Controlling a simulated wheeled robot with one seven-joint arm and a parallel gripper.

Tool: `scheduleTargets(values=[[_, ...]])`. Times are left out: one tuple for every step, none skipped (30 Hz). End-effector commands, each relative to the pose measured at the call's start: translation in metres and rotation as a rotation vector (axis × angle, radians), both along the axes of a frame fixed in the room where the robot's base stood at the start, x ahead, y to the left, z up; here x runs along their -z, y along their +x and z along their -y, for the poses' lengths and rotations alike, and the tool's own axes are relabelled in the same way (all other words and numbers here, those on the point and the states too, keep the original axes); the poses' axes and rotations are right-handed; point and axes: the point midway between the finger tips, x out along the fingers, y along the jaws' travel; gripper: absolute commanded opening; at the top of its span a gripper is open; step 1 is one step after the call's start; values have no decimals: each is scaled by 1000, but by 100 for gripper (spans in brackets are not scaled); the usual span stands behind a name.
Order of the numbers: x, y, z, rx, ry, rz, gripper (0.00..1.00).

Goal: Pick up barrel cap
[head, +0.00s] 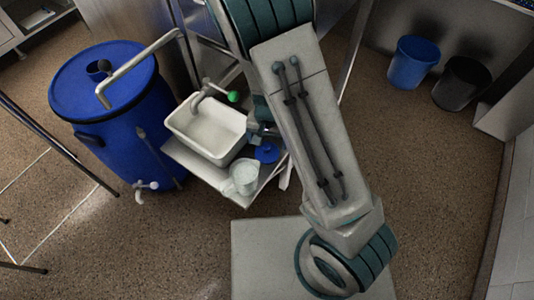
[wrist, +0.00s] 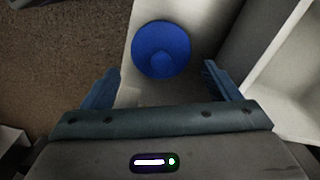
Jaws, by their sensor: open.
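The barrel cap is a round blue lid with a small raised knob. In the wrist view the barrel cap (wrist: 161,50) lies on a pale surface, ahead of and between the finger lines. In the head view the blue cap (head: 266,153) lies on the white shelf beside the sink, partly near my arm. My gripper (wrist: 163,82) is open, with its two blue fingers apart and nothing between them. In the head view most of my gripper is hidden behind my arm.
A white sink basin (head: 207,133) stands left of the cap, and a clear jug (head: 243,178) stands in front of it on the shelf (head: 199,165). A large blue barrel (head: 115,150) stands at the left. Blue (head: 412,62) and black (head: 460,84) bins stand far right.

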Motion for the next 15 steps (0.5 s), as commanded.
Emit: scheduleTargets(values=[[8, 0, 0, 1, -1, -1, 83], [12, 0, 0, 0, -2, -1, 83], [18, 0, 0, 0, -1, -2, 83], [23, 0, 0, 0, -1, -2, 83], [28, 0, -1, 0, -1, -2, 83], [33, 1, -1, 0, -1, -2, 83], [37, 1, -1, 0, 0, -2, 83], [40, 1, -1, 0, 0, -2, 83], [44, 1, -1, 0, 0, -2, 83], [47, 1, -1, 0, -1, -1, 83], [48, 1, -1, 0, -1, -1, 83], [50, 1, -1, -1, -1, -1, 83], [50, 1, -1, -1, -1, -1, 83], [50, 1, -1, -1, -1, -1, 83], [50, 1, -1, -1, -1, -1, 83]])
